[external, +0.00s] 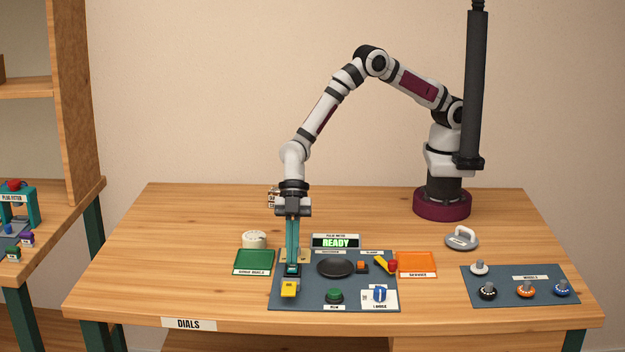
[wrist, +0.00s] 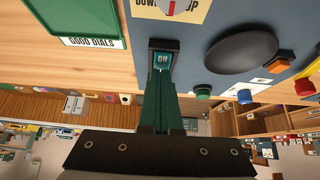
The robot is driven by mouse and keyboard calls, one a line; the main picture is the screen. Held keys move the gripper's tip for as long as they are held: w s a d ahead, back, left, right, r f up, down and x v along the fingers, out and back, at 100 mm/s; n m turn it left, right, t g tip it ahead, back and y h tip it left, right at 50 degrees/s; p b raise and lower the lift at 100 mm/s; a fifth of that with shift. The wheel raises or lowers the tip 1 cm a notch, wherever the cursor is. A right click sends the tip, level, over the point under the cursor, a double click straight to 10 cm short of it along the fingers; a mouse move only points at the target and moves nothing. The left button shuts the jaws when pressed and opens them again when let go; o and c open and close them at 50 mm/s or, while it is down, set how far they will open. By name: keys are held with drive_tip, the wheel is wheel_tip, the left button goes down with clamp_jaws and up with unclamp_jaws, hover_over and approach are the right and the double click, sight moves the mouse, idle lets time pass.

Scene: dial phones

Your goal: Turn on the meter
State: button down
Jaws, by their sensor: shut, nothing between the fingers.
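The pulse meter's display (external: 336,242) stands at the back of the dark panel (external: 300,300) and shows READY in lit green letters. A small dark switch with a teal face (external: 292,269) sits at the panel's left side. In the wrist view this switch (wrist: 163,58) reads ON. My gripper (external: 292,262) points straight down over the switch, its teal fingers shut and empty. In the wrist view the fingertips (wrist: 160,75) are at the switch's near edge and partly cover it. I cannot tell whether they press on it.
The green tray (external: 253,262) is left, the orange tray (external: 416,264) right. A DOWN/UP dial (wrist: 172,6) is behind.

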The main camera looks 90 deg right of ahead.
drive_tip(key=shift+r, duration=0.15)
drive_tip(key=shift+r, duration=0.35)
drive_tip(key=r, duration=0.1)
drive_tip(key=d+r, duration=0.1)
drive_tip(key=r, duration=0.1)
drive_tip(key=shift+r, duration=0.3)
drive_tip(key=d+r, duration=0.5)
drive_tip(key=d, duration=0.3)
